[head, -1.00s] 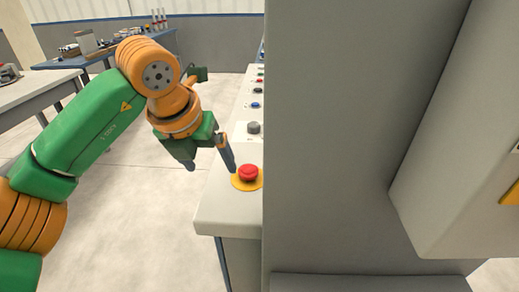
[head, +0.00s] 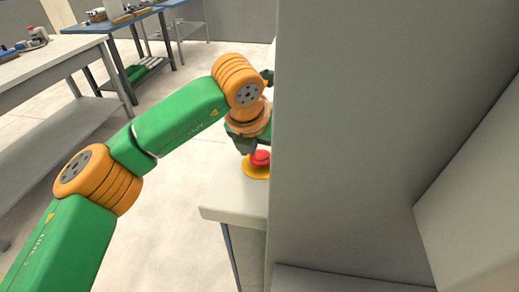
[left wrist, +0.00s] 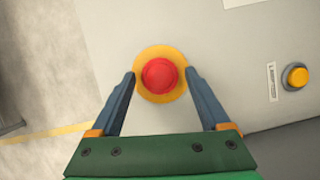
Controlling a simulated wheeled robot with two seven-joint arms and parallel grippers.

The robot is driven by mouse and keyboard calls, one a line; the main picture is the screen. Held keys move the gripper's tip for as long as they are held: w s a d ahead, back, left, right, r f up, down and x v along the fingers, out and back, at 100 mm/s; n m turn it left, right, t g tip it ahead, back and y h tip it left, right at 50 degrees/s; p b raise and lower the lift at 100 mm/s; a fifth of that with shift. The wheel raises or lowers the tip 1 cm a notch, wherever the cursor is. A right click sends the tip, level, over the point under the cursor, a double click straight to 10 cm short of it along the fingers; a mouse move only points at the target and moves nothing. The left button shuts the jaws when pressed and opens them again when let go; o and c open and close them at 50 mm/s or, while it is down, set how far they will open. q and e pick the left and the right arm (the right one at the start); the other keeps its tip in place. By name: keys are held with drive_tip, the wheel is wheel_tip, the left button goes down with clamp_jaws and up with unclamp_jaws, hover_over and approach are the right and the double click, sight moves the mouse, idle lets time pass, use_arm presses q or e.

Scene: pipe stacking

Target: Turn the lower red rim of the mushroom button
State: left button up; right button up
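The red mushroom button (head: 261,158) stands on a yellow round base (head: 256,173) near the front end of the pale console top. In the left wrist view the red button (left wrist: 160,75) sits on its yellow disc (left wrist: 160,97), just ahead of and between my left fingertips. My left gripper (left wrist: 160,75) is open, one finger on each side of the button, with nothing held. In the head view my left gripper (head: 246,148) is right over the button and partly hides it. The lower rim is hard to make out from above. My right gripper is not in view.
A large grey panel (head: 350,140) fills the right of the head view, hiding most of the console. A yellow button (left wrist: 298,76) stands to the right in the left wrist view. A grey table (head: 60,60) is at the left; open floor lies between.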

use_arm(q)
drive_tip(key=c, duration=1.1)
drive_tip(key=shift+a+m, duration=0.1)
drive_tip(key=shift+m, duration=0.3)
